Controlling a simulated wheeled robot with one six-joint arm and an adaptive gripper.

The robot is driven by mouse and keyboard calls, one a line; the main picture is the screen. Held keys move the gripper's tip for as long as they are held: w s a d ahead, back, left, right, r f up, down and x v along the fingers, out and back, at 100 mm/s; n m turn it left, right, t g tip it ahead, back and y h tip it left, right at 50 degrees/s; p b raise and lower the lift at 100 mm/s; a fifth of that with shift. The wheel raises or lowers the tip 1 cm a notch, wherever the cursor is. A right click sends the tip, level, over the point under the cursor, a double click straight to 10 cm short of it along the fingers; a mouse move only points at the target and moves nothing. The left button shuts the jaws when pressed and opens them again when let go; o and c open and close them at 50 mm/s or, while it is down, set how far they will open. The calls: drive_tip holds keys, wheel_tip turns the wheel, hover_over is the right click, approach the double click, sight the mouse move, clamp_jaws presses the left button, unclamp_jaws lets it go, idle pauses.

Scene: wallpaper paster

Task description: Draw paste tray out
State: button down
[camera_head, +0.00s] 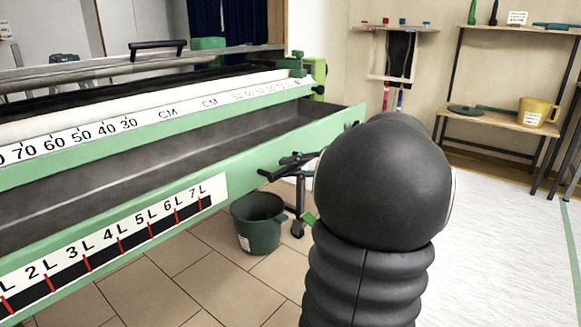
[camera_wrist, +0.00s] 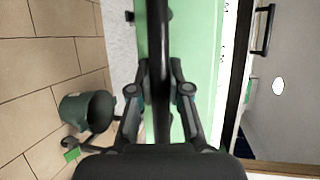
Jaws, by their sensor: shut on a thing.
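The paste tray (camera_head: 245,171) is a long green trough with a dark grey inside and a litre scale on its front wall. It sits below the machine's white measuring rail in the head view. Its green face also fills the middle of the wrist view (camera_wrist: 207,60). My gripper (camera_head: 295,166) is at the outer side of the tray's front wall, towards its right end. In the wrist view my gripper (camera_wrist: 160,92) is shut around a black bar-shaped handle (camera_wrist: 158,45) in front of the green face. My arm hides part of the tray's right end.
A dark green bucket (camera_head: 258,222) stands on the tiled floor below the tray. A shelf (camera_head: 500,125) with a yellow jug (camera_head: 538,112) is at the back right. White floor covering (camera_head: 490,240) at the right is clear.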

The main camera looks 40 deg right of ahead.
drive_tip(key=c, duration=1.1)
unclamp_jaws()
drive_tip(key=v, duration=1.2)
drive_tip(key=shift+f, duration=0.1)
